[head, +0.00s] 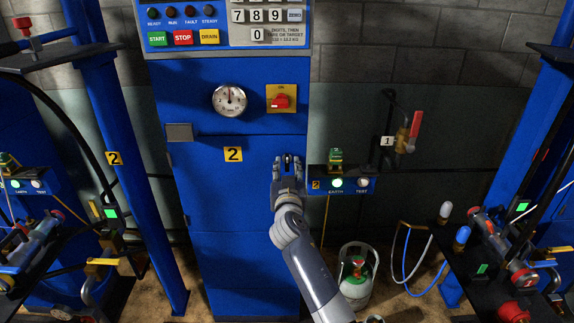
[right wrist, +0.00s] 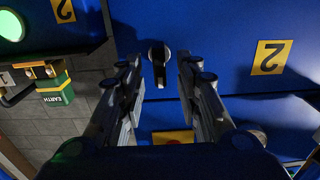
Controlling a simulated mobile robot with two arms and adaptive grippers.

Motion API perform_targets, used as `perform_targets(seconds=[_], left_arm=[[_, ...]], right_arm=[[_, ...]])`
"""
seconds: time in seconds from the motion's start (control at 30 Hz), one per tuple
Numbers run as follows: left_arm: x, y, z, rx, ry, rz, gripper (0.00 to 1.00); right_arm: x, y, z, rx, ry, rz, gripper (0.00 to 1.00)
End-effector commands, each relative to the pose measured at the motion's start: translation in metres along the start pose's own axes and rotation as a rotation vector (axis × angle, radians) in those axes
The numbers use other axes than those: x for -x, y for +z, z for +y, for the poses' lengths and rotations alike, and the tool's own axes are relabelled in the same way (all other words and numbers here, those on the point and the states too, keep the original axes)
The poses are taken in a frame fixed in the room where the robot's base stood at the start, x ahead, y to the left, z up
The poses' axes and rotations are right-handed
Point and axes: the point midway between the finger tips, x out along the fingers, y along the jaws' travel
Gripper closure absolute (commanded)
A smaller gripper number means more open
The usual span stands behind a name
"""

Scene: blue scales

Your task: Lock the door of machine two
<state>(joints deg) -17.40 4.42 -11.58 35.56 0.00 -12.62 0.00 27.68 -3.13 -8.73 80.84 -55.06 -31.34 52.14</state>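The blue door (head: 245,205) of machine two fills the middle of the head view, under a yellow "2" label (head: 233,154). It looks closed. A small dark latch knob with a light edge (right wrist: 158,55) shows on the blue panel in the right wrist view. My right gripper (head: 289,158) is at the door's upper right corner and hides the knob in the head view. In the right wrist view its two fingers (right wrist: 160,72) are apart, with the knob between and just beyond their tips. I cannot tell whether they touch it. My left gripper is not in view.
Above the door are a gauge (head: 229,100) and a red switch on a yellow plate (head: 281,98). Right of my gripper is the earth/test box (head: 341,184) with a green plug (head: 335,160). A gas cylinder (head: 357,275) stands on the floor, near my right arm.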

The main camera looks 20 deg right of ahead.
Motion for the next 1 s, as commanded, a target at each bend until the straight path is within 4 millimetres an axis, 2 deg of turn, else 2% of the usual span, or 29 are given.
perform_targets(seconds=[0.2, 0.57, 0.7, 1.0], left_arm=[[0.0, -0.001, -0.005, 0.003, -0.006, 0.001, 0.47], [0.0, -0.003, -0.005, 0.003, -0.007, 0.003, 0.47], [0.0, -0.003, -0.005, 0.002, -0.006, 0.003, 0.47], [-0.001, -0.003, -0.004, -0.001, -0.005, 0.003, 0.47]], right_arm=[[-0.018, 0.0, 0.0, 0.0, 0.0, 0.0, 0.68], [-0.021, 0.001, 0.0, 0.0, 0.0, 0.0, 0.68], [-0.021, 0.001, 0.0, 0.0, 0.0, -0.001, 1.0], [-0.021, 0.001, 0.0, 0.006, 0.0, -0.001, 1.0]])
